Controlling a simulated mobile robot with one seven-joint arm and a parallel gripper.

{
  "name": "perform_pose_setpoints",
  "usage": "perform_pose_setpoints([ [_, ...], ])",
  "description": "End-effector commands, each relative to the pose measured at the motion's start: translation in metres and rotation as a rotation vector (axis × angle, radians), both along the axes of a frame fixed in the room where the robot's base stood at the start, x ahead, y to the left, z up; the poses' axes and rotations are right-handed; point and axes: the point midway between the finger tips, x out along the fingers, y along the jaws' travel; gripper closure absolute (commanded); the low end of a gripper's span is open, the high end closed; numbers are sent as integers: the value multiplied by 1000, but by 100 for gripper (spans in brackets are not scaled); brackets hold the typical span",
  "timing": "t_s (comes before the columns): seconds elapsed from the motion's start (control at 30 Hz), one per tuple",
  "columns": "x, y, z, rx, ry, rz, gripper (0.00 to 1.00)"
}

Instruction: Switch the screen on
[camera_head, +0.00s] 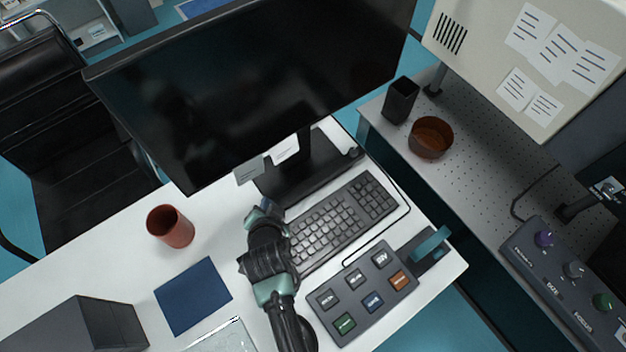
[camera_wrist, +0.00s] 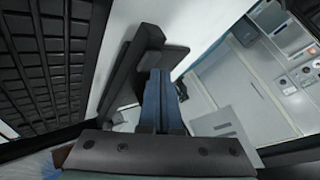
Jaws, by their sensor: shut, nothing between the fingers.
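The screen (camera_head: 250,85) is a large monitor with a dark, blank face, standing on a black stand (camera_head: 305,170) at the back of the white desk. Two paper notes (camera_head: 250,170) hang at its lower edge. My gripper (camera_head: 263,208) is shut and empty, just in front of the stand and below the screen's lower edge, left of the keyboard (camera_head: 335,220). In the wrist view the fingers of my gripper (camera_wrist: 160,85) are together, with a dark stand-like part beyond them. No power button or lit indicator on the screen can be made out.
A button panel (camera_head: 362,290) with coloured keys lies right of my arm. A blue handle (camera_head: 430,242) sits beside it. A reddish cup (camera_head: 170,227) and blue pad (camera_head: 193,296) are at left. A perforated table (camera_head: 470,170) with a brown bowl (camera_head: 431,138) stands at right.

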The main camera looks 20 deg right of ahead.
Motion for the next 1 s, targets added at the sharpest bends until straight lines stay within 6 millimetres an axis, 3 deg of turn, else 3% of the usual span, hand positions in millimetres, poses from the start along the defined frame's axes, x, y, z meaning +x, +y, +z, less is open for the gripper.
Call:
perform_pose_setpoints([
  [1.0, 0, 0, -9, 0, 0, 0, 100],
])
